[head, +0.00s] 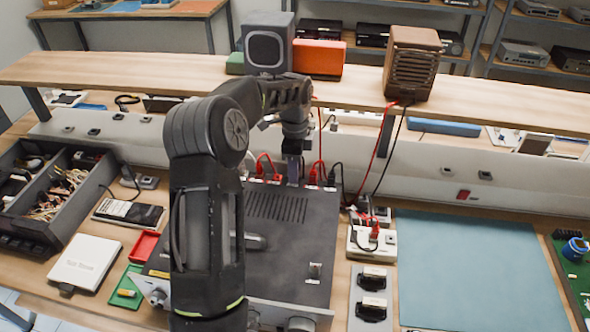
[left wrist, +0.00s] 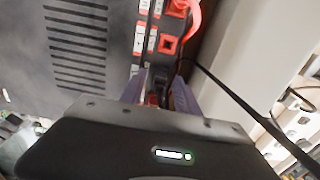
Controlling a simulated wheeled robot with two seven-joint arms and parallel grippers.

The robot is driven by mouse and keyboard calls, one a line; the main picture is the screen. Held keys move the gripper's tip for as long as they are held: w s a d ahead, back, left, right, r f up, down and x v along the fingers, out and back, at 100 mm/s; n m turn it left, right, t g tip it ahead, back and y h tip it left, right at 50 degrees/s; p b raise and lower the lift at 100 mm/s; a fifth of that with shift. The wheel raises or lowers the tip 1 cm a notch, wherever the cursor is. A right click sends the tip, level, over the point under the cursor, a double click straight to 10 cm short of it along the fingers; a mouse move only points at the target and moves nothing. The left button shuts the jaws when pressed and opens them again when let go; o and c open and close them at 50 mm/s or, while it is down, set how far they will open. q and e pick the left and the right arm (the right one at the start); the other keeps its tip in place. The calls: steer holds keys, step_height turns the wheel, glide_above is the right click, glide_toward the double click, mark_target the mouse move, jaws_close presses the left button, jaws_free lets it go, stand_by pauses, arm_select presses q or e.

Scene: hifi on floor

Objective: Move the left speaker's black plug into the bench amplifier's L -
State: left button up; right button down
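The bench amplifier (head: 318,225) is a dark box with a slotted top, partly hidden by my left arm. Along its back edge are terminals with red plugs (head: 315,172) and a black plug (head: 331,181). My left gripper (head: 292,178) points down at this terminal row. In the left wrist view, its purplish fingers (left wrist: 156,97) stand apart on either side of something dark with a little red. I cannot tell whether they grip it. Beyond them are a red square socket (left wrist: 168,45), white labels and a red plug (left wrist: 178,7). My right gripper is out of view.
A grey speaker (head: 265,50) and a brown speaker (head: 411,62) stand on the raised shelf (head: 180,72). Red and black leads run from the brown one to a white terminal box (head: 372,240). A black cable (left wrist: 250,108) crosses the wrist view. The blue mat (head: 475,270) is clear.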

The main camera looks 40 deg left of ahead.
arm_select(q)
step_height(320, 180, up, 8)
steer(key=shift+f+b, duration=0.15)
steer(key=shift+b, duration=0.55)
steer(key=shift+r+p, duration=1.8)
steer(key=shift+r, duration=0.7)
